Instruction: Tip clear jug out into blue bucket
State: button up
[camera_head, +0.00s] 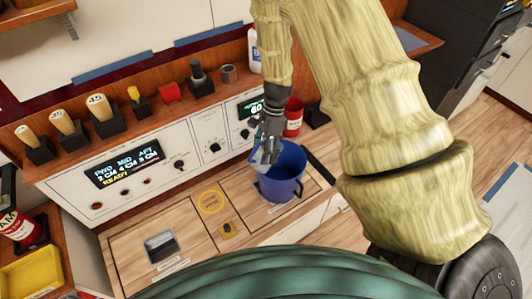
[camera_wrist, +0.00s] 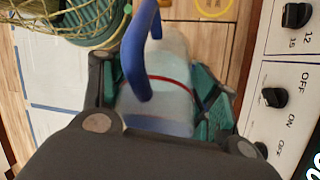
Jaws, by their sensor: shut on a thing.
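The blue bucket (camera_head: 288,180) stands on the wooden counter below my gripper. My gripper (camera_head: 269,148) points down at the bucket's back-left rim, shut on the clear jug (camera_head: 259,161). The jug is small and partly hidden in the head view, overlapping the bucket's left rim; its exact tilt and contents cannot be told. In the wrist view the pale, see-through jug (camera_wrist: 160,98) with a red line lies between my gripper's fingers (camera_wrist: 160,95). A blue curved bar (camera_wrist: 136,55) crosses in front of it; I cannot tell whether it belongs to the jug or the bucket.
A control panel (camera_head: 130,170) with knobs and displays rises just behind the counter. A red container (camera_head: 293,117) stands behind the bucket. A yellow ring mark (camera_head: 211,202) and a metal recessed handle (camera_head: 161,246) are on the counter to the left, which is mostly clear.

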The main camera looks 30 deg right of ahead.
jog(key=shift+f+y+b, duration=0.2)
jog(key=shift+y+b, duration=0.65)
jog(key=shift+y, duration=0.15)
jog(key=y+b, duration=0.2)
jog(key=b, duration=0.1)
jog(key=f+g+y+b, duration=0.1)
jog(key=shift+d+n+y, duration=0.25)
jog(key=shift+n+y, duration=0.05)
jog(key=shift+y, duration=0.1)
jog(key=shift+w+d+f+g+y, duration=0.1)
jog(key=shift+d+f+g+y, duration=0.15)
jog(key=shift+y, duration=0.35)
jog(key=shift+d+f+g+y, duration=0.1)
jog(key=shift+f+y, duration=0.2)
jog(key=shift+y, duration=0.3)
jog(key=shift+d+f+g+y, duration=0.2)
jog(key=shift+d+g+y, duration=0.05)
jog(key=shift+y, duration=0.65)
